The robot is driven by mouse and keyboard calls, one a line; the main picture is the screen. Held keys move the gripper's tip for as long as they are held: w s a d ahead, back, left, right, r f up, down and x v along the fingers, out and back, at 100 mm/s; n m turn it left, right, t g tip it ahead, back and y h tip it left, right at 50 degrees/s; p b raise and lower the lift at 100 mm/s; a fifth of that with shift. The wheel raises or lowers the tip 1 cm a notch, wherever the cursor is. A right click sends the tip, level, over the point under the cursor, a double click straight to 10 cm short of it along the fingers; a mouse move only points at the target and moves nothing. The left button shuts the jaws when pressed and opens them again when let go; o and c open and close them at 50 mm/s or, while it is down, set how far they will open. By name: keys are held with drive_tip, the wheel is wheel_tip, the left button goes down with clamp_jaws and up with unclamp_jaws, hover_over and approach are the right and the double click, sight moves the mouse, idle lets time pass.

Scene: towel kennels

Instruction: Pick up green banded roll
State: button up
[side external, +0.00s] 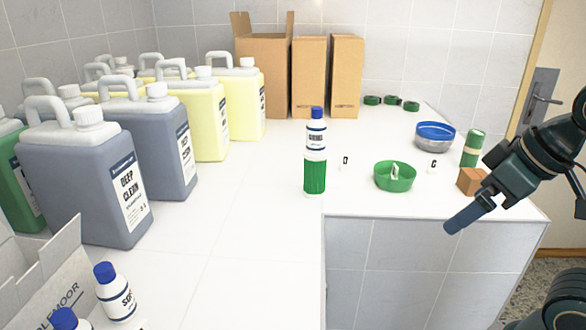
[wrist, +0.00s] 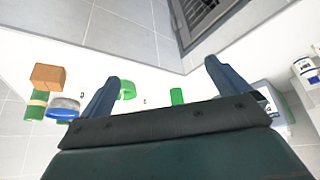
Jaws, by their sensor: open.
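The green banded roll (side external: 472,148) is an upright green cylinder with a pale band, at the right of the counter in the side view. A small brown block (side external: 472,180) is just in front of it and may cover its foot. In the wrist view the roll (wrist: 37,104) is at the far left, beside the block (wrist: 47,77). My gripper (side external: 466,214) is in front of the block and apart from the roll, by the counter's front edge. In the wrist view my gripper (wrist: 161,70) has its two fingers wide apart with nothing between them.
A blue-rimmed metal bowl (side external: 435,137) stands left of the roll. Several large jugs (side external: 95,180) fill the left side. Cardboard boxes (side external: 345,80) stand at the back.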

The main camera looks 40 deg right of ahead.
drive_tip(key=shift+c, duration=0.4)
drive_tip(key=c, duration=0.6)
drive_tip(key=shift+r, duration=0.1)
